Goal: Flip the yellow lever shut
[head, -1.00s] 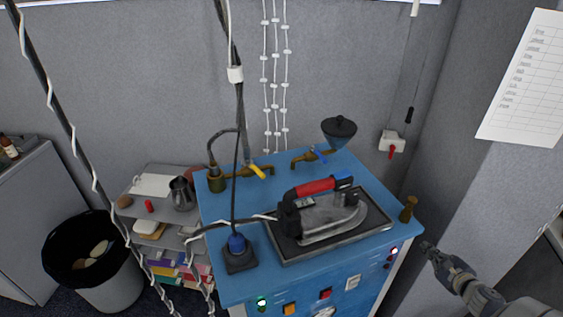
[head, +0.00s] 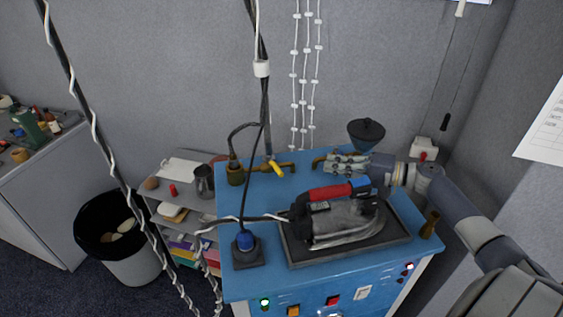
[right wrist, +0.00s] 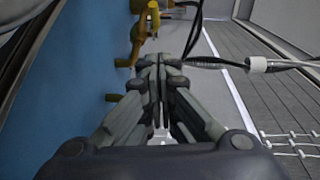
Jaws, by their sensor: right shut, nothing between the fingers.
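The yellow lever (head: 277,167) sits on a brass valve and pipe (head: 262,170) at the back left of the blue cabinet top. It also shows near the top of the right wrist view (right wrist: 153,18). My right gripper (head: 330,163) reaches in from the right over the back of the blue top. Its fingers are closed together and empty, pointing left toward the lever, with a gap between them and it. In the right wrist view the closed fingertips (right wrist: 161,60) lie just below the brass fittings. The gripper hides much of the second brass valve. My left gripper is not in view.
An iron with a red handle (head: 330,191) rests on a dark tray (head: 290,255) in front of my right gripper. A black funnel (head: 366,132) stands behind it. A hanging cable (head: 267,110) drops near the lever. A brass piece (head: 430,224) stands at the right edge.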

